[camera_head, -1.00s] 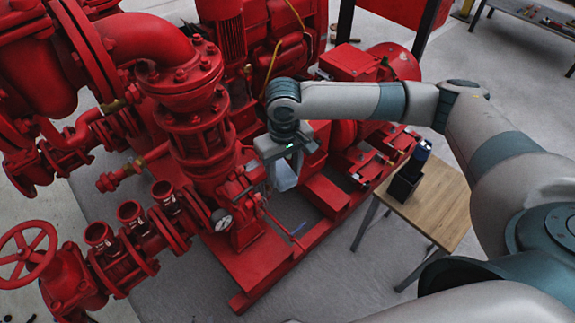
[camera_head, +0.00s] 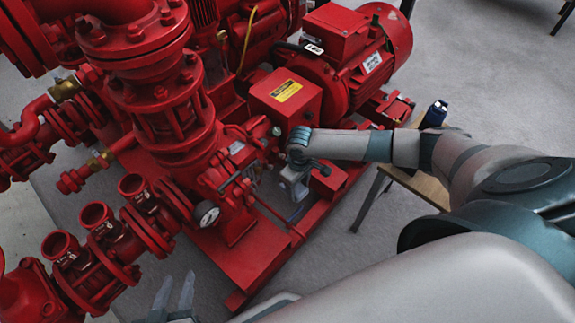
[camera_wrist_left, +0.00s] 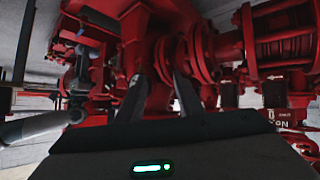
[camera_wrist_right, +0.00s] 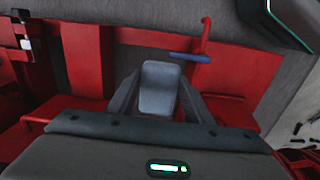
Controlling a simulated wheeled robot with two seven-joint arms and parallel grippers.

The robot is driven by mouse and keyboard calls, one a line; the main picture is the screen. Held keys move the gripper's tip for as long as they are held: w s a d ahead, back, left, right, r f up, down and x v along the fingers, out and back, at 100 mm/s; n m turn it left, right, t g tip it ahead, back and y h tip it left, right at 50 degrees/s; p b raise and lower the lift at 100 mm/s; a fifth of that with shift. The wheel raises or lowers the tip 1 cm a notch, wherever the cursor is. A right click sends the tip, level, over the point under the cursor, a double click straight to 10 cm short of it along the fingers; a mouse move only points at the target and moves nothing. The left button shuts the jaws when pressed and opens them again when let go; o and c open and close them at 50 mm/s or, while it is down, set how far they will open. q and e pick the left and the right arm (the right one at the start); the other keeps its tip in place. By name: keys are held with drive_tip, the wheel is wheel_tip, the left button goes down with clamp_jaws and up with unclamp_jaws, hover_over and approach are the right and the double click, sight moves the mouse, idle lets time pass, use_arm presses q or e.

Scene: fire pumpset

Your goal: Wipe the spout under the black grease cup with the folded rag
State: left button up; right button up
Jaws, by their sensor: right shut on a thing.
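My right gripper (camera_head: 293,178) is shut on the folded rag (camera_wrist_right: 158,88), a pale grey-blue pad between the fingers in the right wrist view. In the head view it is among the red pump parts, below a red housing with a yellow label. A small black part with a pale piece below it (camera_wrist_right: 22,30) shows at the upper left of the right wrist view; I cannot tell whether it is the black grease cup and spout. The rag is apart from it. My left gripper (camera_head: 174,298) is open and empty at the bottom of the head view.
The red pumpset (camera_head: 190,100) with pipes, valves and a gauge (camera_head: 207,214) fills the left and middle. A blue stick-like thing (camera_wrist_right: 190,57) lies beyond the rag. A small wooden table (camera_head: 425,187) with a dark blue item (camera_head: 435,113) stands right. Grey floor is free in front.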

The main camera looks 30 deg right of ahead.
use_arm(q)
drive_tip(key=shift+r, duration=0.3)
use_arm(e)
drive_tip(key=shift+d+f, duration=0.3)
drive_tip(key=shift+f, duration=0.35)
